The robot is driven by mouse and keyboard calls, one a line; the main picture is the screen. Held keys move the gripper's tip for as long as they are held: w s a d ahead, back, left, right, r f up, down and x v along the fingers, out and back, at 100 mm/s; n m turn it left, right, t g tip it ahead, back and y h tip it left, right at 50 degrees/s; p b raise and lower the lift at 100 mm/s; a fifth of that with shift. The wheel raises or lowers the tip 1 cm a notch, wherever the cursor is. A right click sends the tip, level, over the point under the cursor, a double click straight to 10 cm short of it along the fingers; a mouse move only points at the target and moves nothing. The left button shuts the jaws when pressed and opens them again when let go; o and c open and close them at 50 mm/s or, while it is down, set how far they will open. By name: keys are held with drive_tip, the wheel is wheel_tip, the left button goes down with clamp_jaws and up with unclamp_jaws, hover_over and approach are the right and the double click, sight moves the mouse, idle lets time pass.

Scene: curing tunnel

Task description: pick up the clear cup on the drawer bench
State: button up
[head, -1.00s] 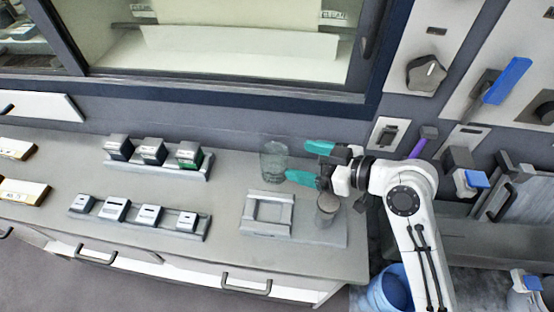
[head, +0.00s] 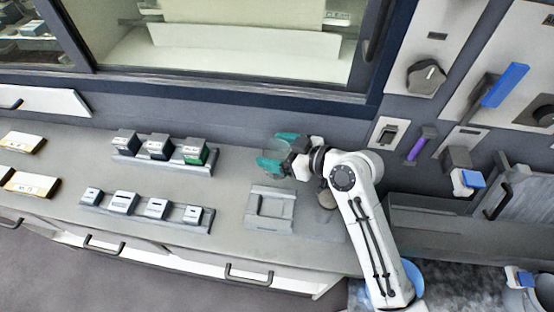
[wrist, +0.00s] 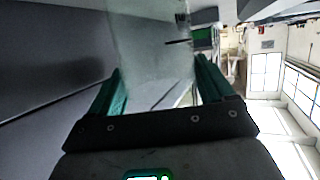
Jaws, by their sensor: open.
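The clear cup (wrist: 150,45) stands between my gripper's two teal fingers in the wrist view, its upper part running out at the top of the picture. In the head view it stands on the drawer bench (head: 228,225), mostly hidden by the fingers. My gripper (head: 270,151) reaches in from the right with its fingers open, one on each side of the cup. I cannot tell whether either finger touches it.
A grey square frame (head: 269,226) and a small dark grey cylinder (head: 326,198) sit in front of the cup. Left are two racks holding dark boxes (head: 157,147) and pale blocks (head: 125,201). A dark blue-framed window (head: 240,93) rises behind the bench.

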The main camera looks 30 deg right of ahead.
drive_tip(key=shift+c, duration=0.3)
drive_tip(key=c, duration=0.7)
drive_tip(key=shift+o, duration=0.2)
drive_tip(key=shift+r, duration=0.15)
